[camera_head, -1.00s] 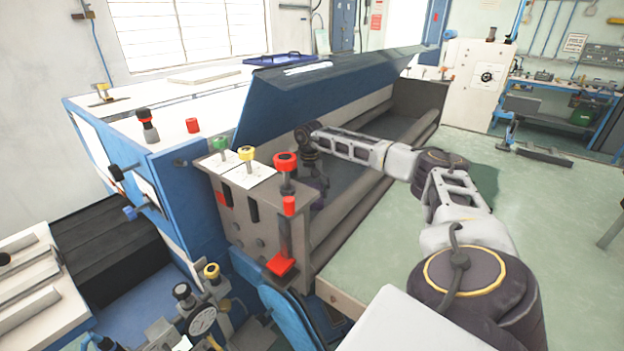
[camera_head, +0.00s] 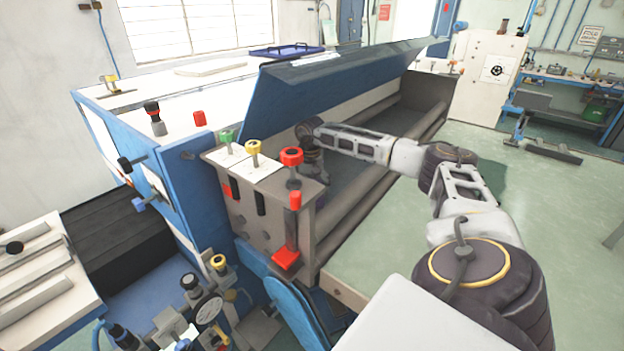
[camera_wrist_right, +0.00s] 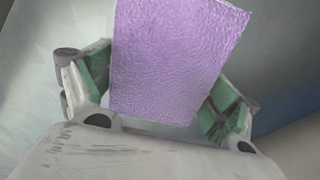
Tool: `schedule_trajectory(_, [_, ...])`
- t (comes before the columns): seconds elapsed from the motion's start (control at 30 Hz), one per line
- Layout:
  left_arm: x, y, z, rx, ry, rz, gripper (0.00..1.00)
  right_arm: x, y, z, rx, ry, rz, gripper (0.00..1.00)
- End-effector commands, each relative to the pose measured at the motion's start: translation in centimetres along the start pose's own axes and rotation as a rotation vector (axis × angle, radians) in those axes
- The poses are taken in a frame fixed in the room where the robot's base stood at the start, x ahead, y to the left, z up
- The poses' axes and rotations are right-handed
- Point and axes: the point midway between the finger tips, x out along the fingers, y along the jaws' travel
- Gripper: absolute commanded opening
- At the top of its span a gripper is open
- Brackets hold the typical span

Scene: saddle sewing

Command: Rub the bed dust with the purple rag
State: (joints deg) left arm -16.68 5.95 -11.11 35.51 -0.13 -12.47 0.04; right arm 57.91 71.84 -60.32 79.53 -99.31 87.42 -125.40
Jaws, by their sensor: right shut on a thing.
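My right gripper (camera_wrist_right: 160,100) is shut on the purple rag (camera_wrist_right: 178,55), a flat, textured sheet standing up between its two green-padded fingers in the right wrist view. In the head view my right arm reaches into the long grey machine bed (camera_head: 408,118), under the raised blue cover (camera_head: 320,88). There the right gripper points down near the bed's close end, partly behind the red knob and end plate. The rag cannot be made out in the head view. No dust can be made out on the bed. My left gripper is not in view.
The end plate (camera_head: 268,220) with green, yellow and red knobs stands close beside the right gripper. Long rollers (camera_head: 375,203) run along the bed's front. The raised cover limits room above. Green floor (camera_head: 540,210) is open at right.

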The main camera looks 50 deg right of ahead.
Motion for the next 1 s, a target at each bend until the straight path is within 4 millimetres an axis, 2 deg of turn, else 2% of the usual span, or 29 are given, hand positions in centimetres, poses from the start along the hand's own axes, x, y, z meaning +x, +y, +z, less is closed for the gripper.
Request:
schedule_trajectory(0.53, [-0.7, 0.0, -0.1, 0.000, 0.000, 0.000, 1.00, 0.3, -1.7, 2.4, -0.002, -0.001, 0.001, 0.57])
schedule_trajectory(1.0, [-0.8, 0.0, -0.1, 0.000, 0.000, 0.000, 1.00, 0.4, -1.8, 2.6, -0.002, -0.002, 0.002, 0.57])
